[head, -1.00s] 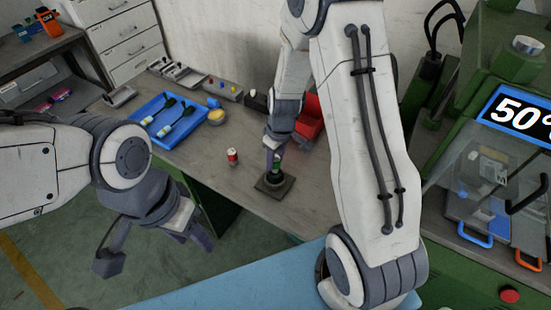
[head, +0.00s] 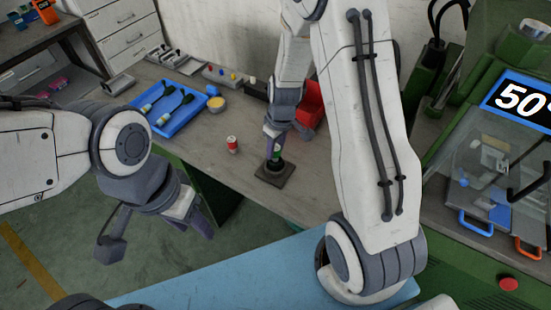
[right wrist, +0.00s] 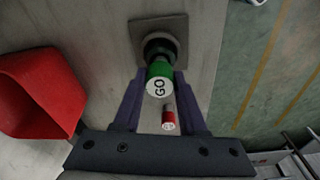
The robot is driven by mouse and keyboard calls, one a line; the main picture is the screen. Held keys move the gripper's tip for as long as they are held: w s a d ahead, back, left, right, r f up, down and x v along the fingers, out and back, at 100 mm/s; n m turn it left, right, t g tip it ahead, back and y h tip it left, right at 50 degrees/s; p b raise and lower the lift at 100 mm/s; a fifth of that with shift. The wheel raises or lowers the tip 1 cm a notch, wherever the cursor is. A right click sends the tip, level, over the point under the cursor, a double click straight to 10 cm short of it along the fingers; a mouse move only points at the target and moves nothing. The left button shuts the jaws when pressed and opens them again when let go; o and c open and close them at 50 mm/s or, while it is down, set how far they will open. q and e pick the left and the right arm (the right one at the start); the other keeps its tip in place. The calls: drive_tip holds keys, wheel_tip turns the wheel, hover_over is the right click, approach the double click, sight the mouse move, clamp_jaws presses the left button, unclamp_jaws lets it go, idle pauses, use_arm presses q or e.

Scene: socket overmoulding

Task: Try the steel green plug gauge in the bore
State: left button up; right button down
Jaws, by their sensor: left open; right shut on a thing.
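The green plug gauge (right wrist: 159,76) has a white end marked GO, facing the right wrist camera. My right gripper (head: 274,150) is shut on it, with a finger on each side in the right wrist view (right wrist: 157,90). The gauge stands at the dark round socket (right wrist: 158,47) on a square base plate (head: 288,168). Its lower end is hidden there, so I cannot tell how deep it sits in the bore. My left gripper (head: 160,232) is open and empty, off the table's front edge at the left.
A red and white cylinder (head: 232,145) stands left of the base plate. A blue tray (head: 160,131) with dark-handled tools, a yellow pot (head: 216,103) and a red bin (head: 312,103) lie farther back. A green machine (head: 470,225) stands at the right.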

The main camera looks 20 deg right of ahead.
drive_tip(key=shift+r, duration=0.2)
drive_tip(key=shift+r+p, duration=0.3)
drive_tip(key=shift+p, duration=0.05)
idle(1.9)
drive_tip(key=shift+f+b, duration=0.55)
drive_tip(key=shift+b, duration=0.25)
drive_tip(key=shift+r, duration=0.25)
idle(0.5)
drive_tip(key=shift+r+p, duration=0.35)
drive_tip(key=shift+p, duration=0.1)
drive_tip(key=shift+r, duration=0.1)
drive_tip(key=shift+r+p, duration=1.95)
drive_tip(key=shift+r, duration=0.45)
